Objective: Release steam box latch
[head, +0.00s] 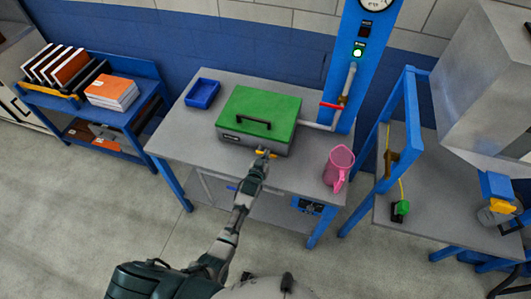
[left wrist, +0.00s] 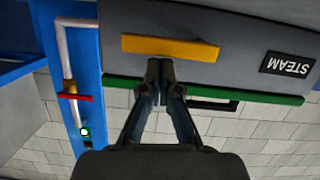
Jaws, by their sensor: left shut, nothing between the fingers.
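The steam box is grey with a green lid (head: 258,108) and a dark handle, and it sits on the grey table. The lid is down. Its yellow latch (head: 272,154) is on the front face and shows as a straight bar in the left wrist view (left wrist: 170,47), which is upside down. My left gripper (head: 262,157) is in front of the box at the latch. In the left wrist view its fingers (left wrist: 164,68) are together and empty, with tips at the latch's edge. I cannot tell whether they touch it. My right gripper is not in view.
A blue tray (head: 202,93) lies left of the box and a pink jug (head: 338,168) stands to its right. A blue steam column (head: 362,60) with a pipe and red valve handle (head: 331,106) rises behind. A blue frame (head: 409,130) stands farther right.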

